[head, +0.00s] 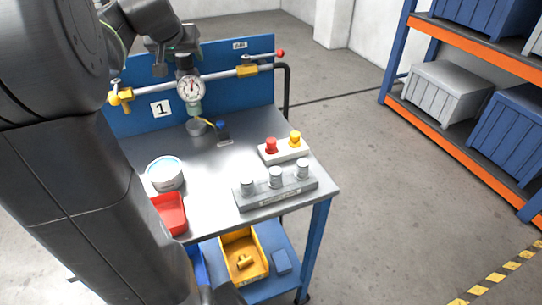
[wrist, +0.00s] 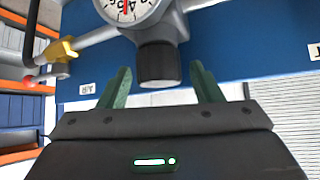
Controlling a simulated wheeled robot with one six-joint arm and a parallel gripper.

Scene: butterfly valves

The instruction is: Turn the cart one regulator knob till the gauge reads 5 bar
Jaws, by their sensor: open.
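The regulator knob (wrist: 160,65) is a dark ribbed cylinder on the grey regulator body in the wrist view. The round white gauge (head: 190,88) is on cart one's blue back panel, beside the "1" label. The gauge (wrist: 126,8) is cut off at the top of the wrist view. Its red needle shows, but I cannot read the value surely. My gripper (wrist: 160,68) is open, with one green finger on each side of the knob and a visible gap on both sides. In the head view, my arm's end is above the gauge and partly hides the knob.
A pipe with yellow fittings (head: 247,70) runs along the panel. The cart top (head: 222,182) holds a grey block with three knobs (head: 275,190), a red and yellow button box (head: 284,152), a round tin (head: 164,173) and a red tray (head: 170,212). Shelving (head: 452,148) stands right.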

